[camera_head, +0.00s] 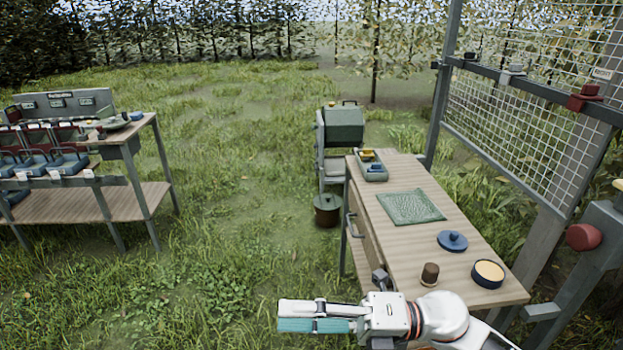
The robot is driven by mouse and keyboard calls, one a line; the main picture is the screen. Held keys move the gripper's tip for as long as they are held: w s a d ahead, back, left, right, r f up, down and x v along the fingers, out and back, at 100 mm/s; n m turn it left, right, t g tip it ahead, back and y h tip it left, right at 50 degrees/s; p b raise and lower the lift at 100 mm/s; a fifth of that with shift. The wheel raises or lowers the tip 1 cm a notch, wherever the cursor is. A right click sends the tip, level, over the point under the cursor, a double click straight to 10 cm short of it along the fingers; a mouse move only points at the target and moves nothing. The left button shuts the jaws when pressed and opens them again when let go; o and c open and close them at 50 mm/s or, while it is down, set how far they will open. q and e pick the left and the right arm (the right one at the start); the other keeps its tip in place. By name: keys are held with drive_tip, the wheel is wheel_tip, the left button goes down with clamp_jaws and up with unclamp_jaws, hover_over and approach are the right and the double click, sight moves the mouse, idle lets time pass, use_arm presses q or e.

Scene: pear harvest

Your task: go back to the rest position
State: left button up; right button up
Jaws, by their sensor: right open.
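My right gripper (284,316) shows at the bottom of the head view, its arm coming in from the lower right. Its fingers point left over the grass, in front of the near end of the wooden table (400,250). One finger is white and the other has a teal face. The gripper is open, and nothing shows between the fingers. My left gripper and left arm are out of view.
On the table lie a green mat (411,207), a blue lid (452,241), a round tin (487,274) and a brown cup (430,274). A mesh frame (540,125) stands at the right, a workbench (95,200) at the left.

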drive_tip(key=w+d+f+m+t+h, duration=0.5)
drive_tip(key=m+t, duration=0.3)
drive_tip(key=m, duration=0.4)
drive_tip(key=w+d+f+m+t+h, duration=0.35)
drive_tip(key=d+f+m+t, duration=0.25)
drive_tip(key=m+t, duration=0.45)
drive_tip(key=s+d+f+m+g+h, duration=0.2)
drive_tip(key=s+d+f+m, duration=0.2)
drive_tip(key=f, duration=0.4)
drive_tip(key=s+d+f+m+g+h, duration=0.3)
drive_tip(key=s+d+f+m, duration=0.1)
drive_tip(key=f, duration=0.4)
drive_tip(key=s+d+f+m+g+h, duration=0.2)
drive_tip(key=s+d+f+m+h, duration=0.1)
drive_tip(key=f, duration=0.5)
drive_tip(key=s+d+m, duration=0.1)
drive_tip(key=s+m, duration=0.1)
drive_tip(key=s, duration=0.1)
drive_tip(key=shift+s+d, duration=0.3)
drive_tip(key=shift+d, duration=0.05)
drive_tip(key=shift+o, duration=0.4)
drive_tip(key=shift+h, duration=0.25)
